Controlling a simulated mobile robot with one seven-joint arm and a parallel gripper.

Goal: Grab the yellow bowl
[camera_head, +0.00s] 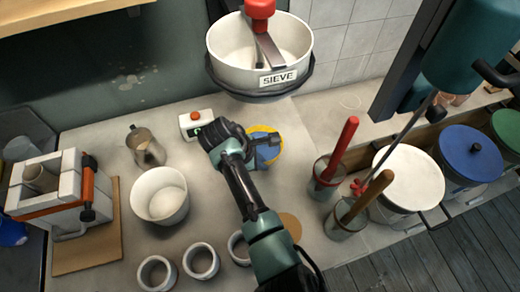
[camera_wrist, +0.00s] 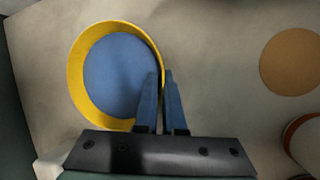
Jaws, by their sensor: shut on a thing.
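The yellow bowl (camera_wrist: 78,88) has a yellow rim and wall and a blue inside. In the wrist view it is at the upper left, with its right wall between the two blue fingers of my gripper (camera_wrist: 164,100). One finger is inside the bowl and the other outside, shut on the wall. In the head view the bowl (camera_head: 277,153) is partly hidden behind my gripper (camera_head: 258,150) near the middle of the counter. I cannot tell whether the bowl touches the counter.
A white box with a red button (camera_head: 196,124) stands left of my gripper. A white bowl (camera_head: 160,196) and several small white cups (camera_head: 201,262) are at the lower left. A white sieve pot (camera_head: 255,75) is behind. Containers with red (camera_head: 345,145) and brown handles stand right.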

